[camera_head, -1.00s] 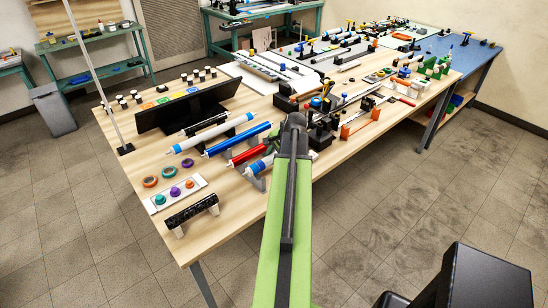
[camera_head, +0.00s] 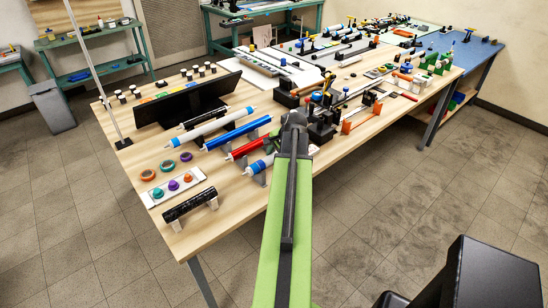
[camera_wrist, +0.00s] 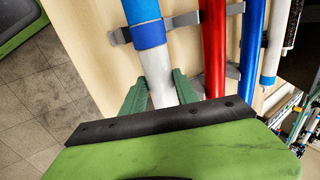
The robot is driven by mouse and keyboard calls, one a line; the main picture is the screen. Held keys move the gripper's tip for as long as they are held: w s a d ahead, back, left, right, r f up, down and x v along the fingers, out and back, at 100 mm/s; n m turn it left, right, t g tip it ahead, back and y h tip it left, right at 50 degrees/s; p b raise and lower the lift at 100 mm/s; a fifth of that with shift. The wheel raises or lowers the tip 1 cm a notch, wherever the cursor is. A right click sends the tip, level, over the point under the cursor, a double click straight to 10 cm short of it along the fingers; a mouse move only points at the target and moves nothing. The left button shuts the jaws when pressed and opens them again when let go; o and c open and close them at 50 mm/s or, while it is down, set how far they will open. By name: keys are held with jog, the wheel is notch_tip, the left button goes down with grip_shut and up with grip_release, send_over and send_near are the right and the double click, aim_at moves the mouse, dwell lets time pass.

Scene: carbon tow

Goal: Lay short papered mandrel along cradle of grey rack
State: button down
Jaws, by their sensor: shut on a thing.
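The short mandrel, white with blue bands (camera_head: 258,165), lies beside the red one at the near edge of the bench and passes behind my arm. In the wrist view the mandrel (camera_wrist: 157,75) runs away from me between the green fingers of my gripper (camera_wrist: 161,92), which is shut on its white part. A grey rack (camera_wrist: 182,20) shows there, with hooked brackets on both sides of the mandrel's darker blue band. Whether the mandrel rests in the cradle or hangs just above it I cannot tell.
A red mandrel (camera_wrist: 214,50) and a blue one (camera_wrist: 249,50) lie close to the right in the wrist view. A black mandrel (camera_head: 190,204) sits on white supports at the bench's front left. Dark fixtures (camera_head: 321,128) stand just right of my arm.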

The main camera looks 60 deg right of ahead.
jog(key=shift+f, duration=0.3)
jog(key=c, duration=0.9)
grip_release()
jog(key=shift+o, duration=0.2)
jog(key=shift+r, duration=0.1)
jog(key=p+v, duration=1.5)
jog(key=v, duration=0.2)
jog(key=shift+a+r, duration=0.1)
